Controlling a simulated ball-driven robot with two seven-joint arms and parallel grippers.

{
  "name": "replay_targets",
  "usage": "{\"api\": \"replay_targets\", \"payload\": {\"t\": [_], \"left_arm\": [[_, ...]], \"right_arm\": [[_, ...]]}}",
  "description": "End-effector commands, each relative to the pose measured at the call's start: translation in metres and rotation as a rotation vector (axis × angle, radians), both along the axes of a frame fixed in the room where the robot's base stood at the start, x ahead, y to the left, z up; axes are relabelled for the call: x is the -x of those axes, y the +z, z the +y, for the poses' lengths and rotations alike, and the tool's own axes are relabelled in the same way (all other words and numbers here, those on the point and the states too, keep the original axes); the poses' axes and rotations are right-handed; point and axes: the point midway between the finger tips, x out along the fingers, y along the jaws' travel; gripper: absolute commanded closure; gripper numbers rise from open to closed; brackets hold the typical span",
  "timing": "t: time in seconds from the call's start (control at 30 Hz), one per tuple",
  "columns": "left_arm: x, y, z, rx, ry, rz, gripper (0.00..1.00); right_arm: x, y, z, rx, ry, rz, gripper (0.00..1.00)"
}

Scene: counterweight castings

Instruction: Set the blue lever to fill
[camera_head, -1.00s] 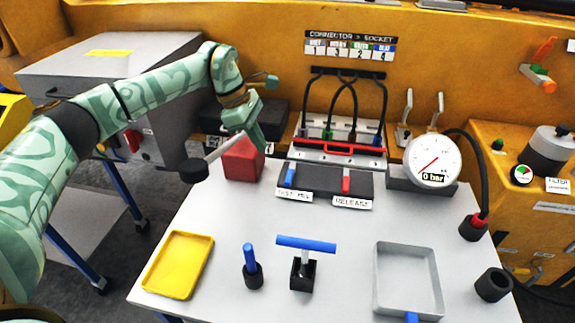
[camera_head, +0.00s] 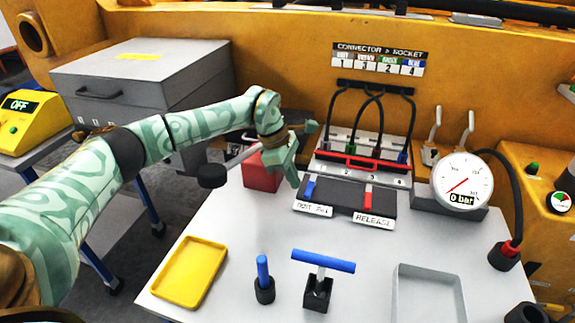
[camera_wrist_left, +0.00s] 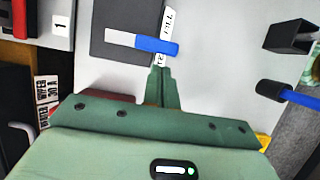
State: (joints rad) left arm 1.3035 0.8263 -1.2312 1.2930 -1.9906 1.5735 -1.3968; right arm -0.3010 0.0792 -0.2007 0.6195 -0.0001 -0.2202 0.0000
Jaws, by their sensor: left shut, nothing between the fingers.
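The blue lever (camera_head: 310,189) sits at the left end of a dark valve panel (camera_head: 339,197), its blue end toward the white label (camera_head: 313,208), whose words are hard to read. In the left wrist view the blue lever (camera_wrist_left: 157,46) lies across the label, partly covering it. My left gripper (camera_head: 294,184) is shut and empty, just left of the lever. In the left wrist view its fingertips (camera_wrist_left: 161,70) are close to the blue end; I cannot tell whether they touch. My right gripper is not in view.
A red lever (camera_head: 368,198) stands at the panel's right end above a RELEASE label. A red block (camera_head: 260,176) is beside my left gripper. A gauge (camera_head: 462,181) reads 0 bar. A yellow tray (camera_head: 190,272) and a blue T-handle (camera_head: 323,262) are in front.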

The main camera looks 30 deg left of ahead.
Motion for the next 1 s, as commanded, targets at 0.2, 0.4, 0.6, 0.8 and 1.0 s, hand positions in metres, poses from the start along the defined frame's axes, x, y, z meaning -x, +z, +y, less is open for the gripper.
{"api": "replay_targets", "payload": {"t": [0.2,0.4,0.6,0.8,1.0], "left_arm": [[-0.002,-0.017,-0.007,0.000,0.000,0.000,1.00],[-0.002,-0.018,-0.007,0.000,0.001,-0.002,1.00],[-0.002,-0.018,-0.007,0.000,0.002,-0.001,1.00],[-0.001,-0.015,-0.010,-0.002,0.034,-0.002,1.00],[-0.001,-0.017,-0.012,-0.002,0.065,0.000,1.00]], "right_arm": [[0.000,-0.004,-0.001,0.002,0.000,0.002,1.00],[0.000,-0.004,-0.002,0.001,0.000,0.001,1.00],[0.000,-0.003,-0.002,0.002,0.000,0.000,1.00],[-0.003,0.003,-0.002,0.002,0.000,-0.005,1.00],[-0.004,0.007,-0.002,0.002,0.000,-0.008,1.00]]}}
